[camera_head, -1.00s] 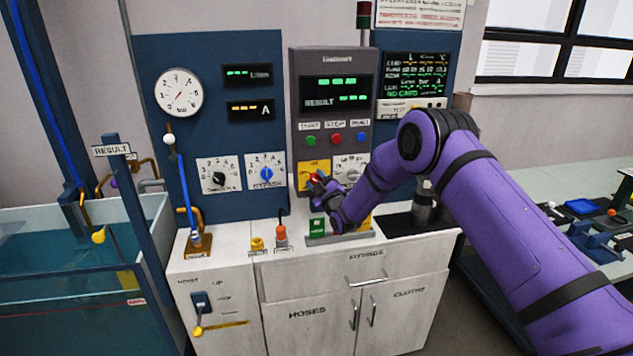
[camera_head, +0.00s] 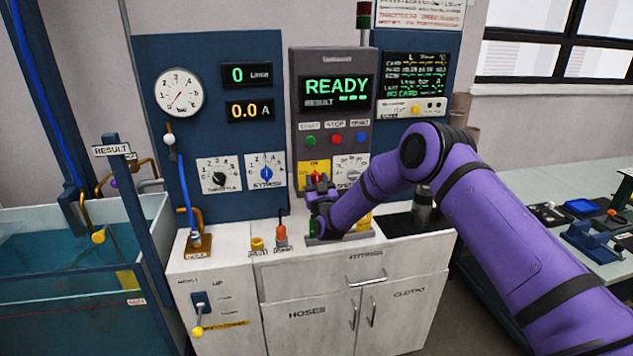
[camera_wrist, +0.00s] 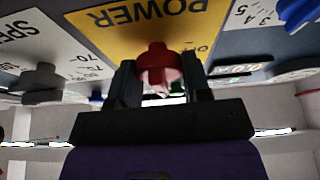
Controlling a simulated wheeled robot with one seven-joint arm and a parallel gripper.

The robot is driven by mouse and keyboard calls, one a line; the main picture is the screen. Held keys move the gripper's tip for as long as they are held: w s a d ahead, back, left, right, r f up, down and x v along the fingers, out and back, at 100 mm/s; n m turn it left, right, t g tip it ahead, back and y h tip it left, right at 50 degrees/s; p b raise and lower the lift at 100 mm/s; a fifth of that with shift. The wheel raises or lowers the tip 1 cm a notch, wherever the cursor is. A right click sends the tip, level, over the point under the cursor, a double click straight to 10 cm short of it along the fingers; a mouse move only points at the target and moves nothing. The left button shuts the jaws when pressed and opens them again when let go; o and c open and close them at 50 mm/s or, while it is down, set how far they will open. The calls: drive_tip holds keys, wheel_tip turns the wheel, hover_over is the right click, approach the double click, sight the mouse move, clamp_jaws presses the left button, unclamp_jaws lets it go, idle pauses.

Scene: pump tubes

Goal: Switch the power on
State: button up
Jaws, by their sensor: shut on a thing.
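The red power knob (camera_wrist: 158,60) sits on a yellow plate (camera_wrist: 135,25) lettered POWER, seen upside down in the wrist view. My gripper (camera_wrist: 158,82) is shut on the knob, with one dark finger on each side. In the head view the yellow plate (camera_head: 314,166) is on the panel below the coloured buttons. The red knob (camera_head: 317,176) shows just above my gripper (camera_head: 318,186), which hides part of it. The console display (camera_head: 336,91) reads READY in green. The two meters (camera_head: 247,75) to its left read 0 and 0.0 A.
A grey speed knob (camera_wrist: 42,78) is beside the power plate, close to my gripper. The throttle dial (camera_head: 219,176) and a blue-knobbed dial (camera_head: 266,170) are to the left. A water tank (camera_head: 60,212) stands at left.

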drive_tip(key=shift+f+m, duration=0.1)
drive_tip(key=shift+m, duration=0.3)
drive_tip(key=o, duration=0.9)
drive_tip(key=shift+c, duration=0.2)
